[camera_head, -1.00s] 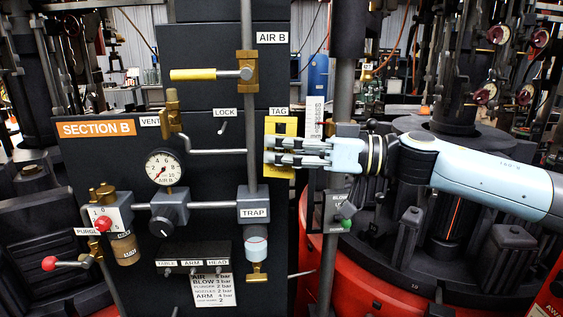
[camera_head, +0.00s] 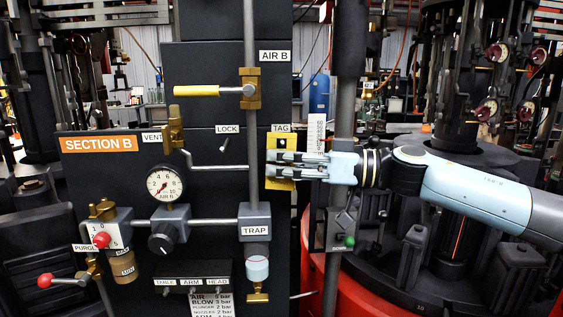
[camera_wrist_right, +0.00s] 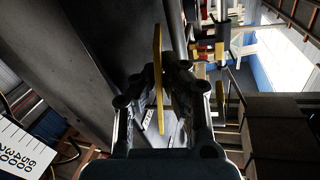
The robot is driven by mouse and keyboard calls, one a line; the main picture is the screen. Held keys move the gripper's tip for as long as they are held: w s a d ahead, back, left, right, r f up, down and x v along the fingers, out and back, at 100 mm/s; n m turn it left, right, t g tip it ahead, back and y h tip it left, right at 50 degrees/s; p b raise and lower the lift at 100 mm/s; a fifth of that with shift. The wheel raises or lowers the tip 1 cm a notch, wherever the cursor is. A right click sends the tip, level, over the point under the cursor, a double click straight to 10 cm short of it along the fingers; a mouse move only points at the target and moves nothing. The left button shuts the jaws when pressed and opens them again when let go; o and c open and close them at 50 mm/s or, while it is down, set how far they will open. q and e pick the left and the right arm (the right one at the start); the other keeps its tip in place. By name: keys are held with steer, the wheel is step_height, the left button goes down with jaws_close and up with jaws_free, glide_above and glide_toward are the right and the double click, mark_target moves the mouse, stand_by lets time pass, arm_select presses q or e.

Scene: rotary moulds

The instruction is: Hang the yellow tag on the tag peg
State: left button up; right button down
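The yellow tag (camera_head: 279,184) is upright at the right side of the dark panel, just below the TAG label (camera_head: 281,128). My right gripper (camera_head: 272,170) comes from the right and covers the tag's middle. In the right wrist view the tag (camera_wrist_right: 158,60) shows edge-on between the fingers (camera_wrist_right: 163,92), which are closed on it. A small dark spot shows in the tag's upper part. I cannot tell whether it is a hole or the peg, nor whether the tag is on the peg. My left gripper is not in view.
On the panel left of the tag are a vertical grey pipe (camera_head: 253,120), a LOCK toggle (camera_head: 224,144), a yellow-handled valve (camera_head: 197,91) and a gauge (camera_head: 165,185). A white scale strip (camera_head: 316,134) and a dark post (camera_head: 347,90) stand right of the tag.

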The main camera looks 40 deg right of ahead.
steer(key=c, duration=1.4)
jaws_free()
steer(key=v, duration=0.7)
steer(key=shift+s+d, duration=0.15)
steer(key=shift+s, duration=0.1)
